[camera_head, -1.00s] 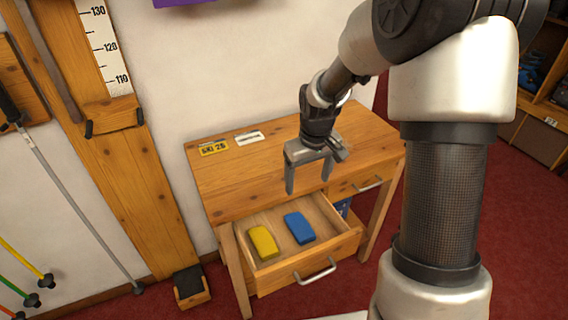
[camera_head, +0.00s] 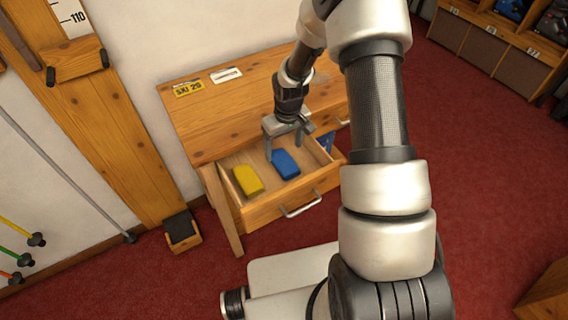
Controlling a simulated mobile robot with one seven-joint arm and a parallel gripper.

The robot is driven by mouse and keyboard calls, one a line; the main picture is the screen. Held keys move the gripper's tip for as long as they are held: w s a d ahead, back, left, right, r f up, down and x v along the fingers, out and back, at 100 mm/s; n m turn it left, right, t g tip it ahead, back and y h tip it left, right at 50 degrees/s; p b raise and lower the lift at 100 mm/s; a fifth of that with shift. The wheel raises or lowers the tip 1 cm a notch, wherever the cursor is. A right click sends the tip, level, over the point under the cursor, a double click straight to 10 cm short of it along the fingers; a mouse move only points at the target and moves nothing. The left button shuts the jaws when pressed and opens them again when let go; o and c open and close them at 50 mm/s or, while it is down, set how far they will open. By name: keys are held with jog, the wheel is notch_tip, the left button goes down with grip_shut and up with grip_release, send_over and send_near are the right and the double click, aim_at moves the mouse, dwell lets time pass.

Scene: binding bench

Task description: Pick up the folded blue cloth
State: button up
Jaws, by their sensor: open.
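The folded blue cloth (camera_head: 286,164) lies flat in the open left drawer (camera_head: 262,207) of a wooden bench. A folded yellow cloth (camera_head: 248,180) lies to its left in the same drawer, with a small gap between them. My gripper (camera_head: 284,158) points down with its fingers apart and nothing held. It is over the drawer, and in the picture its left fingertip is close to the top edge of the blue cloth. I cannot tell how high the fingertips are above the cloth.
The bench top (camera_head: 215,125) carries a yellow label (camera_head: 188,88) and a white label (camera_head: 226,75) at the back. The drawer's handle (camera_head: 301,205) sticks out at the front. A wooden post with a scale (camera_head: 100,120) stands at the left. Red carpet (camera_head: 480,180) lies open at right.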

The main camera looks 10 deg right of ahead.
aim_at(284, 161)
jog(key=f, duration=0.5)
jog(key=shift+s+d+f, duration=0.1)
jog(key=shift+s+f, duration=0.05)
jog(key=shift+s, duration=0.05)
jog(key=shift+c, duration=0.3)
jog(key=c, duration=1.1)
